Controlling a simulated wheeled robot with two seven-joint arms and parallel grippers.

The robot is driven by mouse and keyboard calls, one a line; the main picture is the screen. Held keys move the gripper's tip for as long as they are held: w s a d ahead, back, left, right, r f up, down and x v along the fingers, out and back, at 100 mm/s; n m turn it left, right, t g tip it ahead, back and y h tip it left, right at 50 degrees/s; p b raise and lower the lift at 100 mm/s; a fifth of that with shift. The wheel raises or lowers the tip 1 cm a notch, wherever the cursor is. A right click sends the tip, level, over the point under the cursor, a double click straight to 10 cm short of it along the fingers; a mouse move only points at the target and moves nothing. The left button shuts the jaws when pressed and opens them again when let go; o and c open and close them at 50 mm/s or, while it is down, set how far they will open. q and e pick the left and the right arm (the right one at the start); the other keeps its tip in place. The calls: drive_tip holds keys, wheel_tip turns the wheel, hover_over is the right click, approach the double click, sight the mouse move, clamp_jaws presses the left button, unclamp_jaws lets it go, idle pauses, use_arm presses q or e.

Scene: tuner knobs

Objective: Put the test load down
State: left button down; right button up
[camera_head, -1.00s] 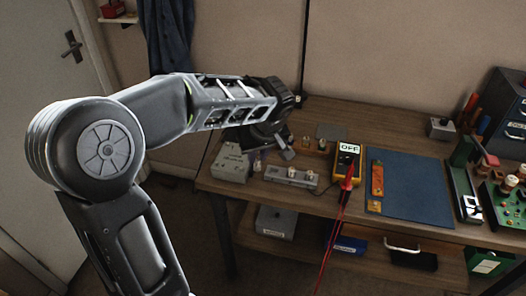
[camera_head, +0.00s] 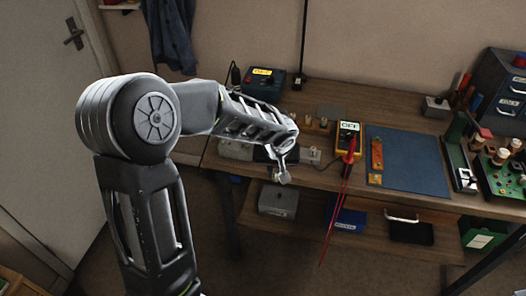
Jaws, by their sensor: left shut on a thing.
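My left gripper (camera_head: 281,165) reaches from the left over the front left part of the workbench (camera_head: 300,98) and points downward. It is shut on a small pale thing (camera_head: 284,178), likely the test load, which shows at the fingertips in front of the bench's front edge. The thing is small and partly hidden by the fingers, so its shape is hard to tell. I cannot tell its exact height over the bench. My right gripper is not in view.
A yellow multimeter (camera_head: 347,136) with red leads stands right of the gripper, beside a blue mat (camera_head: 413,172). A grey box (camera_head: 278,201) sits on the lower shelf.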

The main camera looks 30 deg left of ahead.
use_arm(q)
drive_tip(key=s+d+f+m+h, duration=0.1)
drive_tip(key=s+d+f+m, duration=0.1)
drive_tip(key=d+f, duration=0.3)
drive_tip(key=s+d+f+m+h, duration=0.1)
drive_tip(key=d+f+m, duration=0.3)
drive_tip(key=d+f, duration=0.2)
drive_tip(key=shift+s+d+t, duration=0.3)
drive_tip(key=shift+s+d, duration=0.05)
drive_tip(key=shift+d, duration=0.05)
drive_tip(key=shift+f, duration=0.1)
